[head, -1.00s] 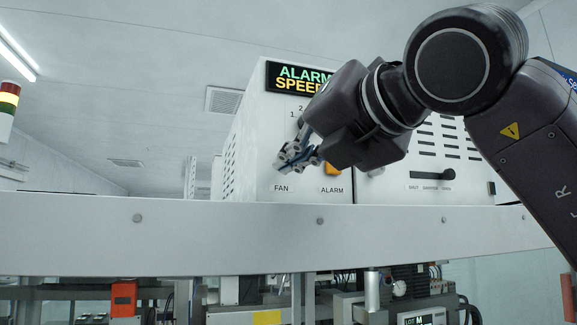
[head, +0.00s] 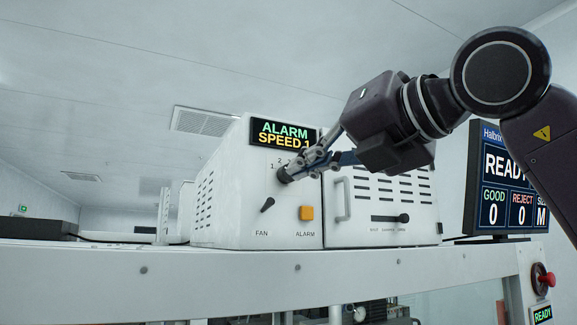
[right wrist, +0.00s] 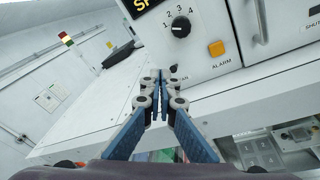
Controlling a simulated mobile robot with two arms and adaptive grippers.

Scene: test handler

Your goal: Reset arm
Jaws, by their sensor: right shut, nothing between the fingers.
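My right gripper (head: 303,164) comes in from the right in the head view, its blue fingers together and empty. It overlaps the speed knob and most of its numbers. In the right wrist view, the fingertips (right wrist: 160,80) look apart from the panel, and the dark speed knob (right wrist: 181,27) shows in full. The orange alarm button (head: 306,213) and black fan lever (head: 267,204) are clear of the gripper in the head view. The display (head: 284,134) reads ALARM, SPEED 1. My left gripper is not in view.
The white control cabinet (head: 225,195) stands on the machine's pale ledge (head: 220,265). A handle (head: 342,200) and shutter slider (head: 390,218) are on its right part. A monitor (head: 508,180) reads READY, with a red stop button (head: 547,279) below. Left of the cabinet is mostly open.

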